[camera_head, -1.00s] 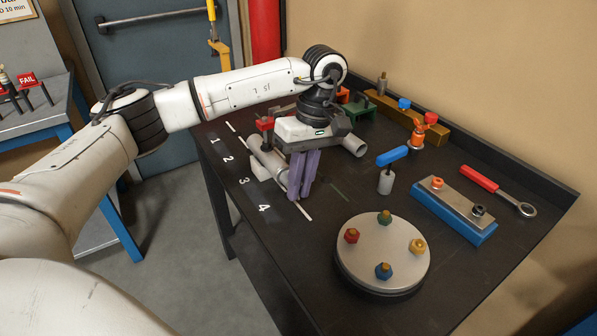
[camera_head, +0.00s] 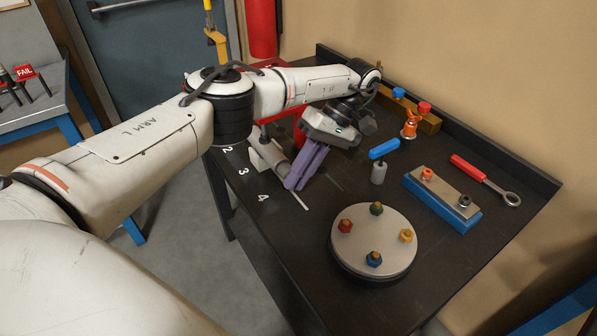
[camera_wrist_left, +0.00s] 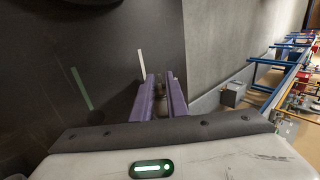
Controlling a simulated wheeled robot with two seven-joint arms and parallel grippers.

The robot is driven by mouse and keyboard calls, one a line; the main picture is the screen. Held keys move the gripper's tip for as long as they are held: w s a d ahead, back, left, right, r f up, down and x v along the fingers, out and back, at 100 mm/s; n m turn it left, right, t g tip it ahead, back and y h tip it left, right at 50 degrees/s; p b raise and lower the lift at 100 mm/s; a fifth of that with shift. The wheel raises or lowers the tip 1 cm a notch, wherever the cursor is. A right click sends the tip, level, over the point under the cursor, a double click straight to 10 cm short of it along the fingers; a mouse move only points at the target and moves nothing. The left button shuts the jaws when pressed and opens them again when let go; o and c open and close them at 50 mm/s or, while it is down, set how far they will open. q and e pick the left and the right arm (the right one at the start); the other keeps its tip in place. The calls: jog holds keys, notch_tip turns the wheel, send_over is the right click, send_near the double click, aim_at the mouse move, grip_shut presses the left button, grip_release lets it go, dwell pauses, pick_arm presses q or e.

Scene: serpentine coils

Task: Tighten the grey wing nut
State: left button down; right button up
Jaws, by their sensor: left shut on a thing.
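I cannot make out the grey wing nut in either view now. The long brass-coloured block (camera_head: 426,122) at the back of the bench carries a blue knob (camera_head: 398,93) and a red knob (camera_head: 424,107); its far left end is hidden by my left arm. My left gripper (camera_head: 296,181), with purple fingers, is tilted down over the bench near its left edge. In the left wrist view the fingers (camera_wrist_left: 160,82) are shut on a small brownish thing (camera_wrist_left: 160,91), mostly hidden between them. My right gripper is not in view.
To the right are a blue-handled grey post (camera_head: 379,173), a round plate (camera_head: 374,238) with coloured nuts, a blue-based block (camera_head: 440,211) and a red-handled wrench (camera_head: 482,178).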

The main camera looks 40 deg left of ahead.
pick_arm(q)
jog(key=shift+d, duration=0.1)
dwell(0.5)
jog(key=c, duration=1.9)
grip_release()
jog(key=shift+o, duration=0.2)
notch_tip(320, 180, up, 10)
jog(key=shift+p, duration=0.6)
jog(key=shift+c, duration=0.6)
